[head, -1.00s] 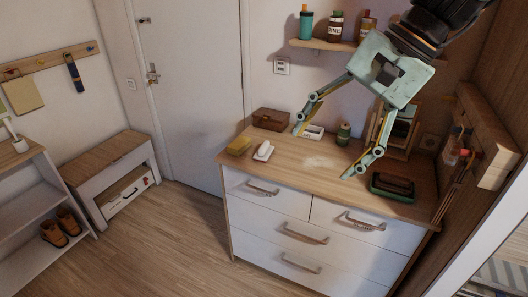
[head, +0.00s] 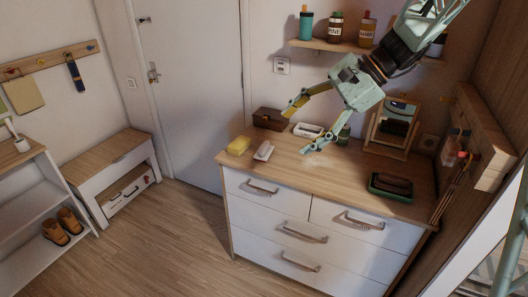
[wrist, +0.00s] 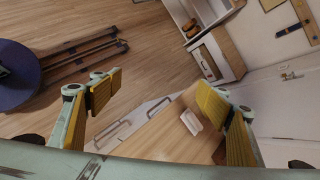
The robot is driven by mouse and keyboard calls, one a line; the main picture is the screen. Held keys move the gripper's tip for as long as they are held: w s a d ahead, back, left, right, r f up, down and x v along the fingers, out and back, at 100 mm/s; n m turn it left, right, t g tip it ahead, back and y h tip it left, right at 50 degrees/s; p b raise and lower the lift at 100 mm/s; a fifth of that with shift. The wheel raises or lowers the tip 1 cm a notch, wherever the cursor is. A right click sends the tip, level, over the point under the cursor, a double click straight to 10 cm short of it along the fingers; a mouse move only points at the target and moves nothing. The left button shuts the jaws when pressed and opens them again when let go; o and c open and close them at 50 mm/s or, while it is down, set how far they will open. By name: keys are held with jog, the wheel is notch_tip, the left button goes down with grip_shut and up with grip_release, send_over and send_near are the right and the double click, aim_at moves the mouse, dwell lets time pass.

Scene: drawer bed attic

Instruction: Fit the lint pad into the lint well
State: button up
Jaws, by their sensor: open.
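My gripper (head: 295,132) is open and empty above the dresser top, its two yellow-padded fingers pointing left. In the wrist view the open fingers (wrist: 157,94) frame part of the wooden top. A shallow white tray (head: 308,130) sits behind the gripper. A dark green tray (head: 377,189) with a dark item inside is at the right. I cannot tell which are the lint pad and well.
A framed wooden stand (head: 392,132) is at the back right. A bottle shelf (head: 340,46) hangs above. The dresser top's middle front (head: 310,176) is clear.

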jog(key=w+a+f+m+t+y+p, duration=0.1)
jog(key=w+f+m, duration=0.1)
jog(key=w+f, duration=0.4)
jog(key=w+f+m+y, duration=0.1)
jog(key=w+f+m, duration=0.2)
jog(key=w, duration=0.6)
jog(key=m+t+y+p, duration=0.2)
jog(key=m, duration=0.3)
send_near(267, 146)
jog(key=shift+v, duration=1.2)
jog(key=shift+a+f+b, duration=0.1)
jog(key=shift+b, duration=0.2)
jog(key=shift+b+x, duration=0.4)
jog(key=shift+x, duration=3.75)
jog(key=shift+w, duration=0.1)
jog(key=shift+a, duration=0.15)
jog(key=shift+b+x, duration=0.3)
jog(key=shift+x, duration=2.2)
